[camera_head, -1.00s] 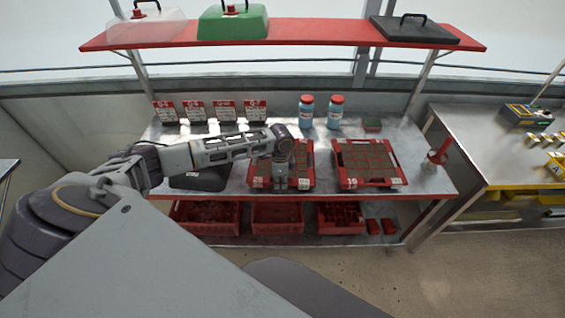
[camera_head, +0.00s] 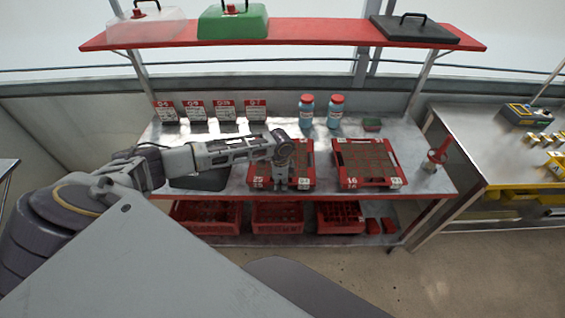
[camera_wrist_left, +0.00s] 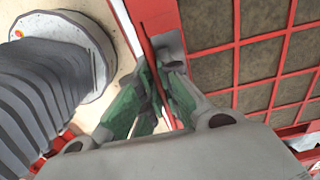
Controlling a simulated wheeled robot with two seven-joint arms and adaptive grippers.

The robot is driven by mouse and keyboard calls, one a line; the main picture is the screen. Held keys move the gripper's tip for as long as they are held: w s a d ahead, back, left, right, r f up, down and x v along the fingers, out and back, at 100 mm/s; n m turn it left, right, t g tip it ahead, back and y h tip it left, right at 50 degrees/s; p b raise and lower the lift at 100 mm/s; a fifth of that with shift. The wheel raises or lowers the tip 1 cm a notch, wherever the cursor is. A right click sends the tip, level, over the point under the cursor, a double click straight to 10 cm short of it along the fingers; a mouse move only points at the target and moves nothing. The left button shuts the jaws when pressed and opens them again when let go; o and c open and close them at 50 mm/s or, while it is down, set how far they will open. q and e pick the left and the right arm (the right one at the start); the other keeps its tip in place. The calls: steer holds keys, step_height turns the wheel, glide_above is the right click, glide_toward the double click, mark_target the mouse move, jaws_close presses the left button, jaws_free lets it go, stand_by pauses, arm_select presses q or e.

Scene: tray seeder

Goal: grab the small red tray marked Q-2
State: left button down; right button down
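Two red trays with brown cells lie on the metal table. One is the middle tray (camera_head: 307,182), partly hidden by my left arm; the other is the right tray (camera_head: 345,183). Their printed marks are too blurred to read as Q-2. My left gripper (camera_head: 282,184) points down at the front edge of the middle tray. In the left wrist view, its green-padded fingers (camera_wrist_left: 157,88) stand either side of a thin red edge, close against it, and look shut on it. The brown cells of the tray (camera_wrist_left: 215,72) show beside the right finger. My right gripper is not in view.
Several red-topped tags (camera_head: 195,110) and two blue bottles (camera_head: 306,111) stand at the back of the table. Red crates (camera_head: 277,226) fill the lower shelf. A red shelf (camera_head: 310,32) with lids hangs above. A red-topped item (camera_head: 438,155) stands at right.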

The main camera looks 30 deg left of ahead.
arm_select(q)
steer(key=shift+r, duration=0.2)
stand_by(0.4)
steer(key=shift+w+r, duration=0.1)
steer(key=shift+r, duration=4.75)
